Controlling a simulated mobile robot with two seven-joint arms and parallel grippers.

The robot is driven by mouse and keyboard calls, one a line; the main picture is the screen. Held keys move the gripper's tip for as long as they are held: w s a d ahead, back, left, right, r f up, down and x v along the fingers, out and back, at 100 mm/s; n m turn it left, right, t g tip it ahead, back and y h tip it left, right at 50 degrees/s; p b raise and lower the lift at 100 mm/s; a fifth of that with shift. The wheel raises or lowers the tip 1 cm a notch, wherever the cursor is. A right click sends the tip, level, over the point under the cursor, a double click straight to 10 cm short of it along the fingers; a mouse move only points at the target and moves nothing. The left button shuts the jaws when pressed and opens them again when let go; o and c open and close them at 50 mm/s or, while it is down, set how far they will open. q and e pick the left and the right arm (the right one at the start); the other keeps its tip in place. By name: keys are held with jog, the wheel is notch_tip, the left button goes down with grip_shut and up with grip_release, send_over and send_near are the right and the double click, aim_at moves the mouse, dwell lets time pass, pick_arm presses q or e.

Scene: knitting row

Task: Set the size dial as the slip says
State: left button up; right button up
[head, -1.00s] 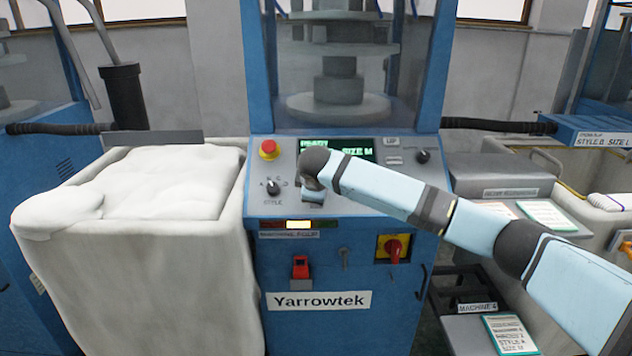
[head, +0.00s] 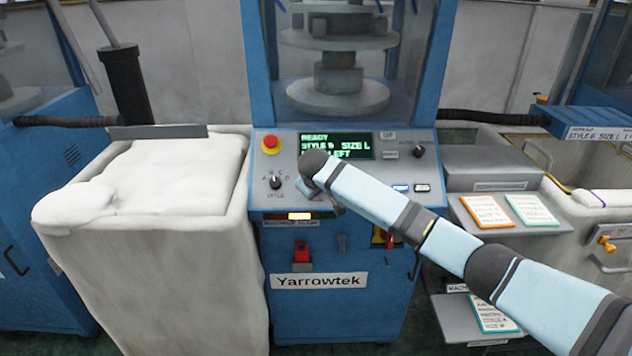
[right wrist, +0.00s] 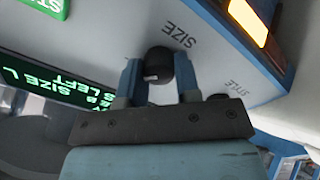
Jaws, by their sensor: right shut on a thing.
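The black size dial (right wrist: 157,64) sits on the sloped grey panel below the upside-down word SIZE in the right wrist view. My right gripper (right wrist: 159,74) has its two blue fingers closed on either side of the dial. In the head view my right gripper (head: 312,187) hides the dial. The green display (head: 336,146) reads READY and SIZE L, with a style letter I cannot read surely. A green-edged slip (head: 495,314) lies on the low shelf; its small print is blurred. My left gripper is out of view.
A red stop button (head: 271,143) and the style dial (head: 275,182) are left of my gripper. Another black knob (head: 419,151) is at the panel's right. A full white bin (head: 150,250) stands left. Orange-edged (head: 487,211) and green-edged (head: 532,209) cards lie right.

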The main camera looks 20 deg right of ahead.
dwell(0.4)
jog(key=o, duration=0.9)
jog(key=shift+s+a+r, duration=0.1)
jog(key=shift+s+r, duration=0.1)
jog(key=shift+r, duration=0.1)
jog(key=p+v, duration=0.1)
jog(key=v, duration=1.2)
